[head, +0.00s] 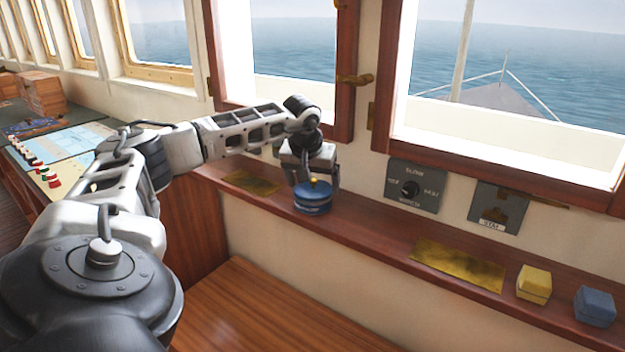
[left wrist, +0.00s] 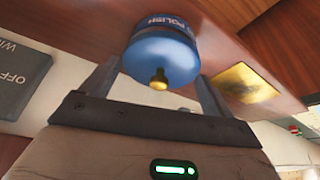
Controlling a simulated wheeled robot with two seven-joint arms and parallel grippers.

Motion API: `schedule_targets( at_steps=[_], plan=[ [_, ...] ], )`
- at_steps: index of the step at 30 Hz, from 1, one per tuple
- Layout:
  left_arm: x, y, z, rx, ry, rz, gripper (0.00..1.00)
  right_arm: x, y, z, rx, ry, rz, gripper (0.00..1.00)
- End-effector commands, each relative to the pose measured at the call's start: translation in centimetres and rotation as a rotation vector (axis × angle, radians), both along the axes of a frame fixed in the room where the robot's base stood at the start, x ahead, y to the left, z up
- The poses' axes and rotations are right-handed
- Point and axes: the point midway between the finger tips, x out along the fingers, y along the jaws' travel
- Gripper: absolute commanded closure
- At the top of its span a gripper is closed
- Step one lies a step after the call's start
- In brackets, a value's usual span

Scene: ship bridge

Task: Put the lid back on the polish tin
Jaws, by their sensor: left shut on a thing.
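The polish tin (head: 312,207) is blue with a label and stands on the wooden ledge below the windows. It also shows in the left wrist view (left wrist: 168,22). The round blue lid (left wrist: 158,58) has a small brass knob (left wrist: 159,80); in the head view the lid (head: 303,189) is at the top of the tin. My left gripper (head: 314,187) comes from above, its fingers on either side of the lid, shut on it. Lid and tin look in line, but I cannot tell whether the lid is fully seated. My right gripper is not in view.
A brass plate (head: 458,267), a yellow block (head: 534,284) and a blue block (head: 595,306) lie to the right on the ledge. Another brass plate (head: 250,182) lies left of the tin. A switch panel (head: 414,187) is on the wall behind.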

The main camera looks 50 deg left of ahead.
Motion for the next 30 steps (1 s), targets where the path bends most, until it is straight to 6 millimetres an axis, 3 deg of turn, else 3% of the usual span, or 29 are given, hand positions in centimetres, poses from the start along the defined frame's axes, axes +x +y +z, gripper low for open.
schedule_targets(
  at_steps=[14,15,16,30],
  plan=[
    [0.02,0.0,-0.01,0.001,-0.001,0.0,0.38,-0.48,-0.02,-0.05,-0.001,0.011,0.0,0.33],
    [0.02,0.0,-0.01,0.001,-0.001,0.0,0.1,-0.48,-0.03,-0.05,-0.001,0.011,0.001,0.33],
    [0.02,0.0,-0.01,0.001,-0.001,0.0,0.01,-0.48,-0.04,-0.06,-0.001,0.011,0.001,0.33],
    [0.01,0.01,0.34,0.0,0.0,0.0,0.0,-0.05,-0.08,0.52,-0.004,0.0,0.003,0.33]
  ],
)
